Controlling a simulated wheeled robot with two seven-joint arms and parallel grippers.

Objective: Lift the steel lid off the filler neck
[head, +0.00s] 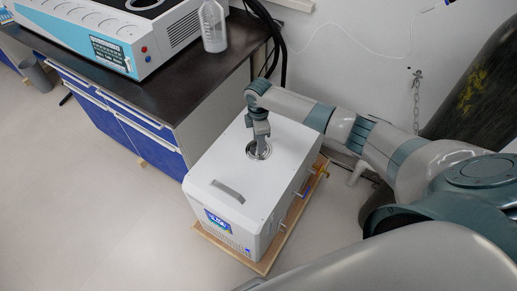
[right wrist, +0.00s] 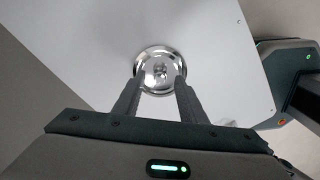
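The shiny round steel lid (right wrist: 160,66) sits on the filler neck in the white top of the box-shaped unit (head: 225,168). A small knob shows at the lid's middle in the right wrist view. In the head view the lid (head: 259,154) is partly hidden by my right gripper (head: 260,143), which points down over it. In the right wrist view my right gripper (right wrist: 159,80) has its two fingers apart, one at each side of the lid's near part, with nothing held between them. I cannot tell whether the fingertips touch the lid. My left gripper is out of view.
A grey handle (head: 228,191) lies on the unit's top, in front of the lid. The unit stands on a wooden base (head: 262,268). At left is a dark bench (head: 190,85) with a white-and-blue machine (head: 120,35) and a bottle (head: 213,28). A dark cylinder (head: 485,90) stands at right.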

